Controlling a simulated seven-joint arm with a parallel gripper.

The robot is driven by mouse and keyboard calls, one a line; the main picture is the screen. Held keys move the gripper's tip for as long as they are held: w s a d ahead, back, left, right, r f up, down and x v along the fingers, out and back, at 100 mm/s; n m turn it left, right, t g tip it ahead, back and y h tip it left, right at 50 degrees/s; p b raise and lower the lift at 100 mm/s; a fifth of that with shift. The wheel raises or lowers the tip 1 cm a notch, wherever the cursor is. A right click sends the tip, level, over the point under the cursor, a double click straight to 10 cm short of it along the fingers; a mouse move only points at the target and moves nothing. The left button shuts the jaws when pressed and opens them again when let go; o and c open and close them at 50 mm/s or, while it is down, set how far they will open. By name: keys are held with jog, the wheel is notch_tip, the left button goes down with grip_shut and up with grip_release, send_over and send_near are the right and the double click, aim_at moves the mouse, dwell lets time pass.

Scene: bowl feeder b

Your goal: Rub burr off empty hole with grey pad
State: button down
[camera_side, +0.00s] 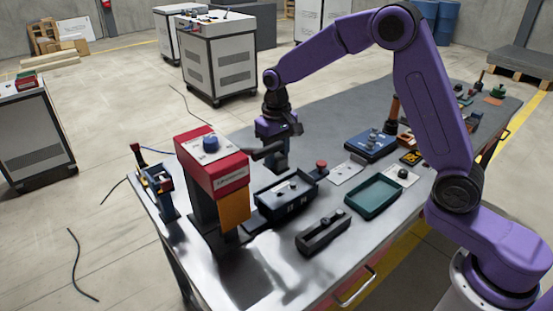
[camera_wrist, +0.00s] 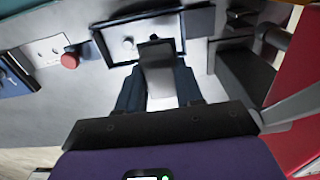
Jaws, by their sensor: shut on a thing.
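My gripper (camera_side: 281,160) is above the table, just behind a dark fixture (camera_side: 262,208) with a pale top plate (camera_side: 287,190). In the wrist view my gripper (camera_wrist: 158,92) has its two dark blue fingers shut on a grey pad (camera_wrist: 158,80). The pad's far end overlaps the fixture's pale plate (camera_wrist: 141,29) in that view; I cannot tell whether it touches. A small dark round spot (camera_wrist: 128,43) and a dark piece by the pad's tip show on the plate. The burr and the empty hole cannot be told apart at this size.
A red machine (camera_side: 212,175) with a blue knob stands close left of my gripper. A red button (camera_side: 321,164) is to the right, with a blue box (camera_side: 366,148) and a teal tray (camera_side: 374,211) beyond. A dark grey block (camera_side: 322,236) lies in front.

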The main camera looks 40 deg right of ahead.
jog(key=shift+r, duration=2.1)
jog(key=s+d+f, duration=0.3)
jog(key=s, duration=0.1)
jog(key=s+d+f, duration=0.3)
jog(key=s, duration=0.2)
jog(key=s+d+f, duration=0.3)
jog(key=s+d, duration=0.1)
jog(key=s, duration=0.1)
jog(key=shift+f, duration=0.35)
jog(key=w+a+r, duration=0.1)
jog(key=w+a, duration=0.2)
jog(key=w, duration=0.1)
jog(key=w+a, duration=0.3)
jog(key=w, duration=0.2)
jog(key=w+a+r, duration=0.1)
jog(key=w+a, duration=0.2)
jog(key=w, duration=0.2)
jog(key=shift+r, duration=0.3)
jog(key=shift+d+f, duration=0.1)
jog(key=shift+f, duration=1.95)
